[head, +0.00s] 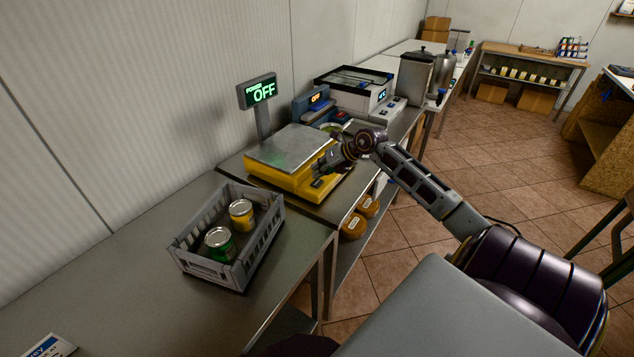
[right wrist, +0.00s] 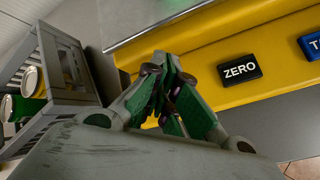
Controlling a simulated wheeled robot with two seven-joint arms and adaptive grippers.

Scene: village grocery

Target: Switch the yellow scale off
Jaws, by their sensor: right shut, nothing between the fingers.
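The yellow scale (head: 318,187) stands on the metal counter, with a steel weighing plate (head: 292,147) on top. Its post display (head: 259,91) reads "POWER OFF" in green letters. My right gripper (head: 322,170) is shut and empty at the scale's front panel. In the right wrist view the shut fingertips (right wrist: 170,60) are in front of the yellow front face (right wrist: 210,50), left of a black ZERO button (right wrist: 239,69). A blue button (right wrist: 312,45) is cut off at the right edge. The fingers hide part of the panel; I cannot tell whether they touch it. My left gripper is out of view.
A grey crate (head: 190,262) with a green can (head: 220,244) and a yellow can (head: 241,214) stands in front of the scale. The near counter is mostly clear.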

